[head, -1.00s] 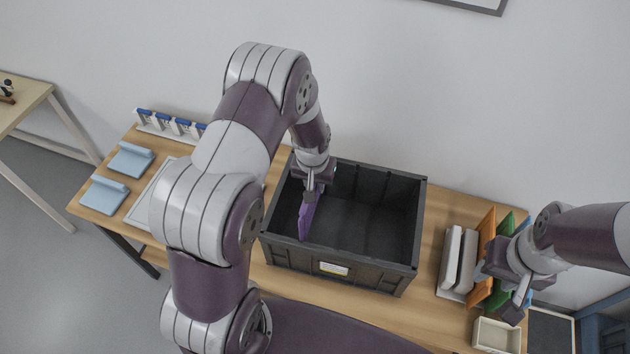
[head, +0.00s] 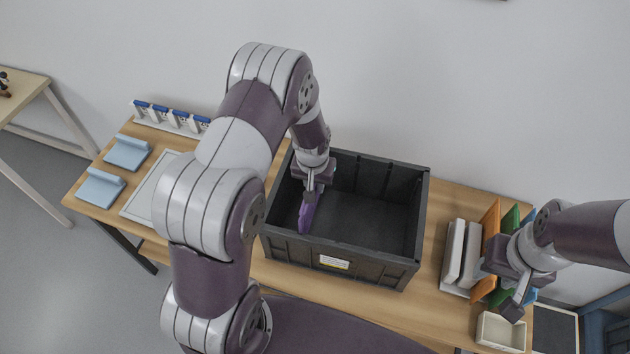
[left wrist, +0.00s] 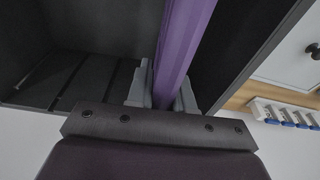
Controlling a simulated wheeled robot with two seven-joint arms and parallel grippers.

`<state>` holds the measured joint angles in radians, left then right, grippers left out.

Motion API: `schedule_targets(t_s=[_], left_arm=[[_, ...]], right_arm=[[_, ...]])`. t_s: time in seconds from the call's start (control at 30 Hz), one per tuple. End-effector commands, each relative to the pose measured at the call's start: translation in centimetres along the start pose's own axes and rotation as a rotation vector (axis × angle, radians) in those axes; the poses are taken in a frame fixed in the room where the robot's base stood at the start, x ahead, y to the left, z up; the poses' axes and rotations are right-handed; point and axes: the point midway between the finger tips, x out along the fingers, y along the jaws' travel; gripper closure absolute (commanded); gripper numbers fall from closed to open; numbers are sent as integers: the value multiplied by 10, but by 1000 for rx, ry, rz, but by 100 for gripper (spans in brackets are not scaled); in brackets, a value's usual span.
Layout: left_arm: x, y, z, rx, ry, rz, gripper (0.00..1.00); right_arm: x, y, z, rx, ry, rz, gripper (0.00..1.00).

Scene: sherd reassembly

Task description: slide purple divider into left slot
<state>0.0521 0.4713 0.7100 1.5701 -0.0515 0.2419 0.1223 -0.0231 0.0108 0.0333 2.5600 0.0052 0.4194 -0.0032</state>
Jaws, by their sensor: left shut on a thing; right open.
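The purple divider (head: 306,214) is upright inside the black crate (head: 345,262), in its left part. My left gripper (head: 313,190) is shut on the divider's upper edge. In the left wrist view the divider (left wrist: 182,45) runs up between the two fingers (left wrist: 165,92), close to a dark crate wall. The slot itself and the divider's lower edge are hidden, so I cannot tell whether it sits in a slot. My right gripper (head: 514,303) is open and empty at the right, beside the rack of coloured panels.
A rack with grey, orange (head: 489,228) and green panels stands right of the crate, with a small cream tray (head: 500,332) in front. Two light blue pieces (head: 127,152) and a row of blue-topped clips (head: 172,117) lie at the left. The crate's right part is empty.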

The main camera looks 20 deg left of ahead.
Motion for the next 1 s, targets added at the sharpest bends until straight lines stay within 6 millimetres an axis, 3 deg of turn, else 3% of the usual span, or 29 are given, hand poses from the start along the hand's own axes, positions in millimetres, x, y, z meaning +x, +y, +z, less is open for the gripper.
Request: schedule_targets(t_s=[0.37, 1.0], left_arm=[[2, 0, 0, 0, 1, 0, 100], [27, 0, 4, 0, 1, 0, 100]], right_arm=[[1, 0, 0, 0, 0, 0, 57], [21, 0, 2, 0, 0, 0, 57]])
